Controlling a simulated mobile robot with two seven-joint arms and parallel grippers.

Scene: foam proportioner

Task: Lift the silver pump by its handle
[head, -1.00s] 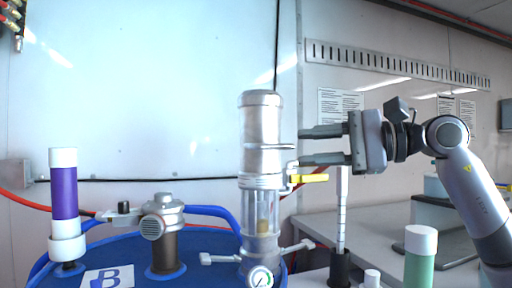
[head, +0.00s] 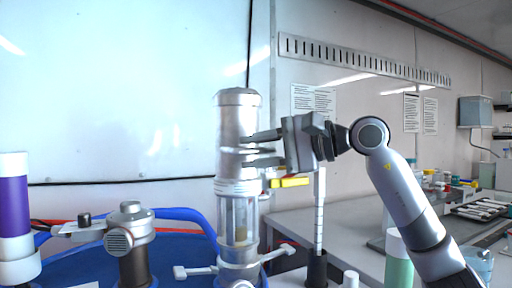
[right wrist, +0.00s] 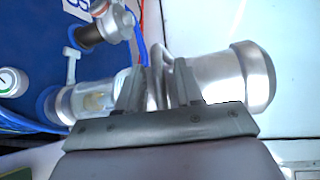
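My left gripper is out of view.
A smaller silver fitting (head: 130,240) and a purple-and-white cylinder (head: 14,205) stand on the blue drum (head: 185,250) to the left. A white rod (head: 319,215) in a black holder and a green bottle (head: 398,262) with a white cap stand close on the right.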

